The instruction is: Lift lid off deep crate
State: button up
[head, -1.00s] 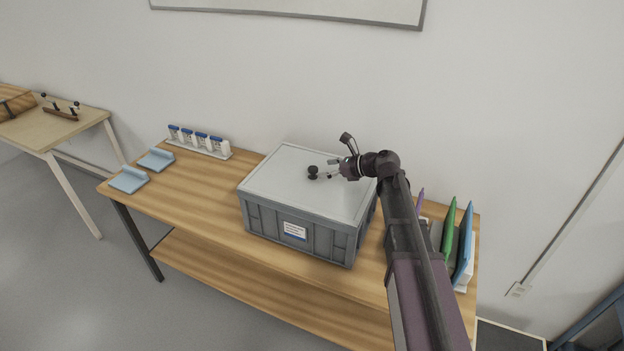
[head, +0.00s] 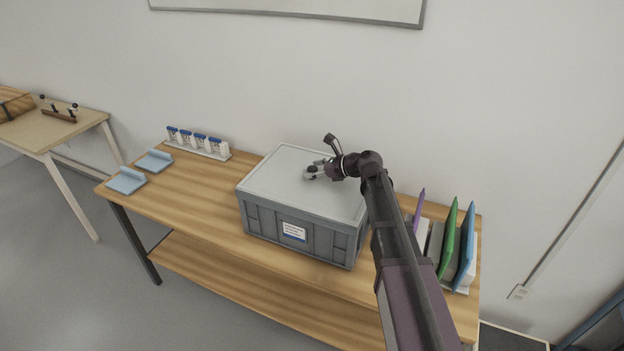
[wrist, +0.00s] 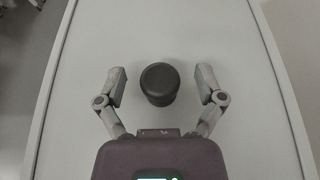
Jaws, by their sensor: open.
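The deep crate (head: 270,222) is a grey box with a white label, standing on the wooden table. Its flat light grey lid (head: 275,176) lies on top and covers the inside. In the wrist view the lid (wrist: 200,40) fills most of the picture. A round black knob (wrist: 159,84) stands up from the lid's middle. My gripper (wrist: 160,84) is open, with one finger on each side of the knob and a gap on both sides. In the head view my gripper (head: 309,172) is at the lid's middle and hides the knob.
Several blue-capped vials stand in a rack (head: 200,150) at the back left. Upright folders (head: 450,240) stand right of the crate, close to my arm. The wooden tabletop (head: 195,190) left of the crate is clear.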

aim_at(312, 167)
grip_shut()
jog(key=shift+r, duration=0.1)
dwell(0.4)
notch_tip(312, 167, up, 3)
jog(key=p, duration=0.3)
jog(key=shift+r+p, duration=0.15)
jog(key=shift+p, duration=0.15)
jog(key=s+d, duration=0.2)
jog(key=s, duration=0.3)
jog(key=s+d+r+p, duration=0.1)
jog(key=s+d, duration=0.1)
jog(key=s, duration=0.2)
jog(key=s+d, duration=0.2)
jog(key=s, duration=0.3)
jog(key=shift+s+d+r, duration=0.25)
jog(key=shift+s+d, duration=0.05)
jog(key=shift+s, duration=0.05)
jog(key=shift+r+p, duration=0.1)
jog(key=shift+p, duration=0.2)
